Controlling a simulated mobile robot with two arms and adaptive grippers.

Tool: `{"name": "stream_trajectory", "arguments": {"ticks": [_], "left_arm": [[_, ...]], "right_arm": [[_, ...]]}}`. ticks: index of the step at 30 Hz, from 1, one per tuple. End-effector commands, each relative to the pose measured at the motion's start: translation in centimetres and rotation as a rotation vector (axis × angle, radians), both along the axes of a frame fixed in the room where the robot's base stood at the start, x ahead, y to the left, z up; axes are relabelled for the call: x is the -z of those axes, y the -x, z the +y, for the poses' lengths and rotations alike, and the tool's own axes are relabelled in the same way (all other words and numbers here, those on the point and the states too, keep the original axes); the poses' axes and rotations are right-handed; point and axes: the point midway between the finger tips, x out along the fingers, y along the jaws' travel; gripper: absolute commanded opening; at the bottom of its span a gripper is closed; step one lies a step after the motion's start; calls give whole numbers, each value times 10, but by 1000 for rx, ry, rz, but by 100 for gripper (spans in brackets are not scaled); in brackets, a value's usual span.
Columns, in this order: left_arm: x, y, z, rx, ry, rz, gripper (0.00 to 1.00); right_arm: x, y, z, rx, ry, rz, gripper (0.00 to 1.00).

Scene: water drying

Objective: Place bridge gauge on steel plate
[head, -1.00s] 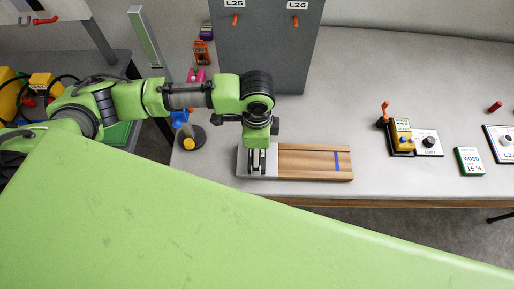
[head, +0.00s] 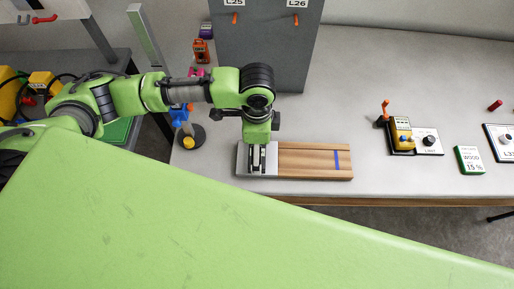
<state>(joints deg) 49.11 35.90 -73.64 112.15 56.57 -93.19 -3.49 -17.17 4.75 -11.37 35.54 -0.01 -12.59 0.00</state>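The steel plate (head: 243,163) is the grey metal left end of a long wooden board (head: 310,160) on the bench. My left gripper (head: 257,168) points straight down over this plate, its fingertips at or just above it. I cannot tell whether the fingers touch the plate or hold anything. I cannot clearly identify a bridge gauge; anything small under the gripper is hidden by the fingers and wrist. My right gripper is not in view.
A tall grey panel (head: 265,50) stands behind the board. A blue device on a round dark base (head: 190,140) is to its left. A yellow meter (head: 402,135) and a green WOOD card (head: 469,160) lie to the right. The bench between is clear.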

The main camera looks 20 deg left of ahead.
Motion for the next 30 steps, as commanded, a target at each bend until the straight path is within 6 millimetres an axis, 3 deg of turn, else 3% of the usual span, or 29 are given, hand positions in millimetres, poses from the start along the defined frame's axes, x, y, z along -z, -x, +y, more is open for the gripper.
{"name": "stream_trajectory", "arguments": {"ticks": [9,15,30], "left_arm": [[-69,-1,-1,1,2,-4,89],[-96,-1,-1,0,2,-2,89],[-104,0,0,0,0,1,89]], "right_arm": [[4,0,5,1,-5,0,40],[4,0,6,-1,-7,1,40],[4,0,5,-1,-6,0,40]]}}
